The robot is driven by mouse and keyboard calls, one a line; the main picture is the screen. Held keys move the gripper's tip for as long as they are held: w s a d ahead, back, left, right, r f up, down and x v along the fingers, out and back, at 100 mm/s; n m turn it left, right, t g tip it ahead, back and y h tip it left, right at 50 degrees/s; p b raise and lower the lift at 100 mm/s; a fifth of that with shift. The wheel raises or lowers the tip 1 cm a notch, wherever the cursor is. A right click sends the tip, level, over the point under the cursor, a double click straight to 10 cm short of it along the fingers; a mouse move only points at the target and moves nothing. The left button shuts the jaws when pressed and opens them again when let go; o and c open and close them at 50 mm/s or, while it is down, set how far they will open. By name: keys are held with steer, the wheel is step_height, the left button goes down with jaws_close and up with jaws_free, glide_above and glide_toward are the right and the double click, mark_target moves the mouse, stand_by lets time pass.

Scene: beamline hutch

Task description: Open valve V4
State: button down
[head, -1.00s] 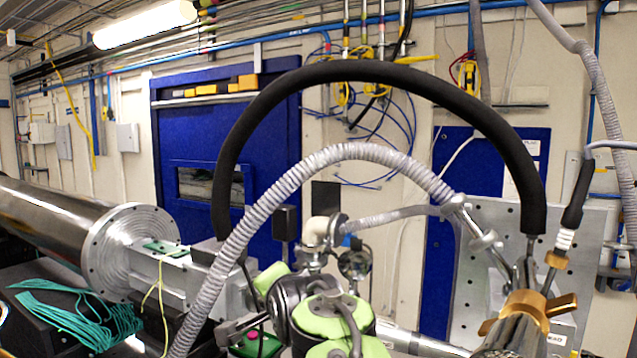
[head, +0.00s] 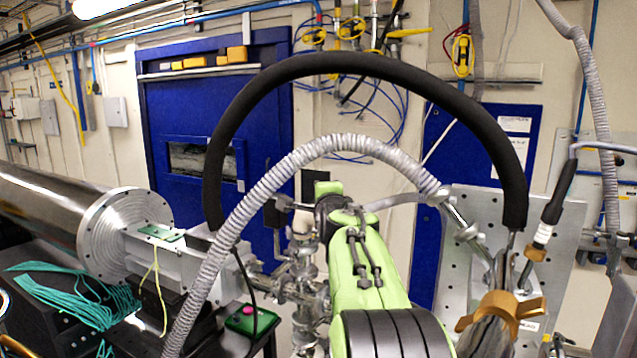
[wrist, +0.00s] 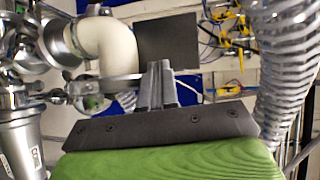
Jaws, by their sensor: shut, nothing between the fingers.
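No V4 label is readable, so I cannot tell which fitting is valve V4. A cluster of metal vacuum fittings (head: 303,285) stands just left of my green arm in the head view. In the wrist view, metal fittings (wrist: 22,75) and a white elbow pipe (wrist: 108,42) are at the left, with a metal clamp or lever part (wrist: 98,86) beside the fingers. My gripper (wrist: 159,72) is shut and empty, its dark fingers pointing away from the camera. I cannot tell whether it touches the clamp part. In the head view my arm partly hides the area behind it.
A ribbed grey hose (head: 265,180) and a thick black hose (head: 350,65) arch around my arm. The ribbed hose is close on the right in the wrist view (wrist: 285,75). A steel beam pipe (head: 50,205) lies left. A perforated metal plate (head: 560,235) stands right.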

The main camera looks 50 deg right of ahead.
steer(key=p+x, duration=0.3)
steer(key=x, duration=0.4)
steer(key=shift+r, duration=0.65)
steer(key=shift+s, duration=0.1)
